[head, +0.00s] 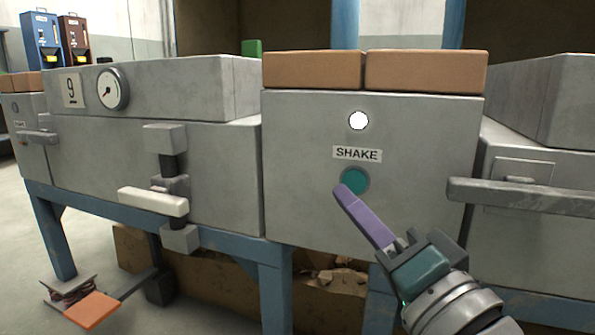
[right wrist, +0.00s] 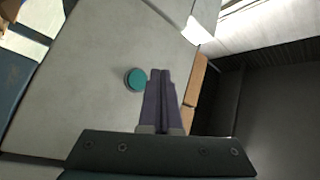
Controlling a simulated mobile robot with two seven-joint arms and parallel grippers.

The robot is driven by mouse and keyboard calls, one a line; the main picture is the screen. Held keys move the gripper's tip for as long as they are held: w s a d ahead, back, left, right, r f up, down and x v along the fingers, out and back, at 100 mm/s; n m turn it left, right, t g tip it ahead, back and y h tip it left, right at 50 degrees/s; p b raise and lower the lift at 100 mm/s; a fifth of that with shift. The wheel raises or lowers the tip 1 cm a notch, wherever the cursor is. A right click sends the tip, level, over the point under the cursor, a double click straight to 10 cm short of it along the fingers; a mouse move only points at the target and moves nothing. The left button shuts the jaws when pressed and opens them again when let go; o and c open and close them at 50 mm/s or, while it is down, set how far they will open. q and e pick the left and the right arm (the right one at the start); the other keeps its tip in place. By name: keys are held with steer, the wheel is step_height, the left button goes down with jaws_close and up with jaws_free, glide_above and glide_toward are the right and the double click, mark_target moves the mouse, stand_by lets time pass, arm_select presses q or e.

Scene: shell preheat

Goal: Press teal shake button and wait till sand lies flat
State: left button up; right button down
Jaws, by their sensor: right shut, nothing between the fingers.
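The teal shake button (head: 355,180) sits on the front of a grey box (head: 300,170), under a label reading SHAKE (head: 357,154). A round white light (head: 358,120) shows above the label. My right gripper (head: 345,192) is shut and empty, its purple fingers pointing at the button's lower left edge in the head view. In the right wrist view the button (right wrist: 135,79) lies just left of the fingertips (right wrist: 161,72), and a contact cannot be made out. My left gripper is not in view. No sand is visible.
Two orange-brown bricks (head: 425,71) lie on top of the box. A grey unit with a dial (head: 112,89) and a pale handle (head: 152,201) stands left. A grey bar handle (head: 525,196) juts out at right. An orange pedal (head: 93,309) is low at left.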

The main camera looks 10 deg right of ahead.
steer(key=shift+s+a+p, duration=0.3)
steer(key=shift+s+a, duration=0.3)
steer(key=shift+s, duration=0.25)
